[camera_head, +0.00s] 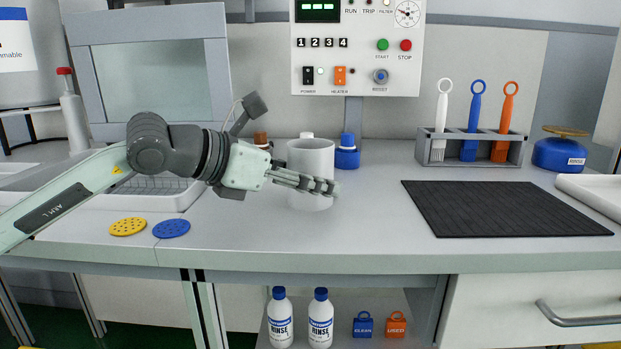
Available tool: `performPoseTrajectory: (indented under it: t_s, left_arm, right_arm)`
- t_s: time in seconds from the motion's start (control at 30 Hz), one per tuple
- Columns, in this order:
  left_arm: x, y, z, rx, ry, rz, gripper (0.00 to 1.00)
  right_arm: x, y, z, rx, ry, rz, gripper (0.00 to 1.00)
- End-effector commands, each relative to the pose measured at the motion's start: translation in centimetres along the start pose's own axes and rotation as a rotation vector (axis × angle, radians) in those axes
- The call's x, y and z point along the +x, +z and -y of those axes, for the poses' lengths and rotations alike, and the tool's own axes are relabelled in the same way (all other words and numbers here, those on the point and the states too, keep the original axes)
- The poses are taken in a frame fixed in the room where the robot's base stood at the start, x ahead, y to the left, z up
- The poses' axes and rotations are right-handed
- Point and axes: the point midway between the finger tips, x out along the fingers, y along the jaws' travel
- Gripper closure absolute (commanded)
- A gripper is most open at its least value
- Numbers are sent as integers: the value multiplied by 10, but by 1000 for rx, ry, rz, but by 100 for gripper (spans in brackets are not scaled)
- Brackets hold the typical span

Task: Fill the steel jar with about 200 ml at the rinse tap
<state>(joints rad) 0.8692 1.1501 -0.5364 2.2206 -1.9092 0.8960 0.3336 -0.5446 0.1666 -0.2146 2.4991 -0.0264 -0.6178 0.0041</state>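A light grey, upright cylindrical jar (311,152) stands on the bench in the middle of the head view; it may be the steel jar. My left gripper (332,187) reaches in from the left and lies across the front of the jar, hiding part of its lower half. The fingers are seen side-on, so I cannot tell whether they are open, shut or touching the jar. The jar's contents are hidden. A blue round container labelled RINSE (558,154), with a brass-coloured top, stands at the right. I cannot clearly make out a tap. My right gripper is out of view.
A blue-capped item (347,157) and a brown-topped item (261,140) stand close behind the jar. A brush rack (436,152) and a dark ribbed mat (505,209) are at the right. Yellow (128,227) and blue discs (171,229) lie front left. The front middle is clear.

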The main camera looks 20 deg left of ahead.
Motion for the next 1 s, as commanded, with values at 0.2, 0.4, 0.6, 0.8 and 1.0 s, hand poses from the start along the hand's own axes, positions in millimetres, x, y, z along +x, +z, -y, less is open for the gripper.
performPoseTrajectory:
  t_s: [0.2,0.4,0.6,0.8,1.0]
  left_arm:
    - [0,0,0,0,0,0,69]
    - [0,0,0,0,0,1,75]
    - [-2,6,0,0,0,3,75]
    - [-11,28,0,1,1,6,75]
    - [-41,42,-14,-1,9,1,75]
  right_arm:
    - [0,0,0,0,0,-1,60]
    - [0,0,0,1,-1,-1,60]
    - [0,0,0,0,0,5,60]
    - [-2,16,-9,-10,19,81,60]
    - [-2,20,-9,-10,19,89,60]
